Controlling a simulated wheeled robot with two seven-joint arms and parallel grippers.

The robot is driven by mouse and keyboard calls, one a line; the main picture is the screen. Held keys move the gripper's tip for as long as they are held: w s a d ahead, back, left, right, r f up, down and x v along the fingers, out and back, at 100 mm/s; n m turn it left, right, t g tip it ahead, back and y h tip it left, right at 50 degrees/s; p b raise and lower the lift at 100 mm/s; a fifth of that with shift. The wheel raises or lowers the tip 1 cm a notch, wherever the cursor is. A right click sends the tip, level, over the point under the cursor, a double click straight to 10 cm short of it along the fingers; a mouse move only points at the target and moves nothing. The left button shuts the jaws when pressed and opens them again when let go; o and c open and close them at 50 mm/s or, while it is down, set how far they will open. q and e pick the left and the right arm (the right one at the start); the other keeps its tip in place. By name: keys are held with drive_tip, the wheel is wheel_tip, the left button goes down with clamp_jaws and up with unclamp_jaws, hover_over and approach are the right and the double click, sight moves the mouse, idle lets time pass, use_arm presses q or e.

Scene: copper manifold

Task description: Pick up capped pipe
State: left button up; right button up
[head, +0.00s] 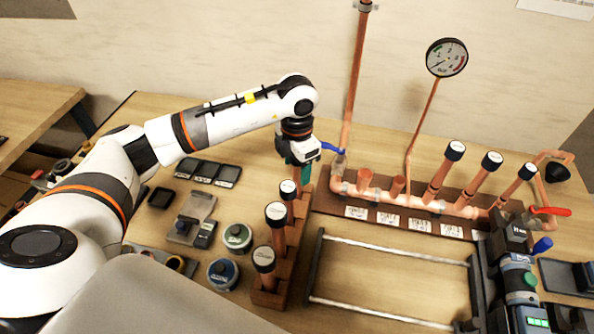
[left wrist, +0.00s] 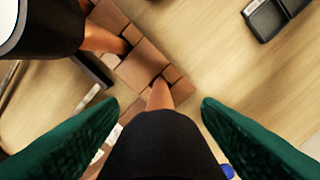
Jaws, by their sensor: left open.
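Copper pipes with black caps and white tops stand in a wooden rack (head: 268,298). The near capped pipe (head: 264,258), the middle capped pipe (head: 276,212) and the far capped pipe (head: 288,190) show in the head view. My left gripper (head: 302,182) is open at the far end of the rack, green fingers pointing down beside the far pipe. In the left wrist view, a black cap (left wrist: 160,145) is between the spread fingers, with a gap on each side. Its copper pipe (left wrist: 159,96) reaches toward the rack (left wrist: 145,63). My right gripper is not in view.
A copper manifold (head: 400,195) with upright capped pipes and a gauge (head: 446,57) stands at the back right. A metal-railed frame (head: 390,250) lies right of the rack. Round tins (head: 237,238) and black trays (head: 208,172) lie left of it.

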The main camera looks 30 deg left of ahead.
use_arm(q)
drive_tip(key=shift+f, duration=0.1)
drive_tip(key=c, duration=1.1)
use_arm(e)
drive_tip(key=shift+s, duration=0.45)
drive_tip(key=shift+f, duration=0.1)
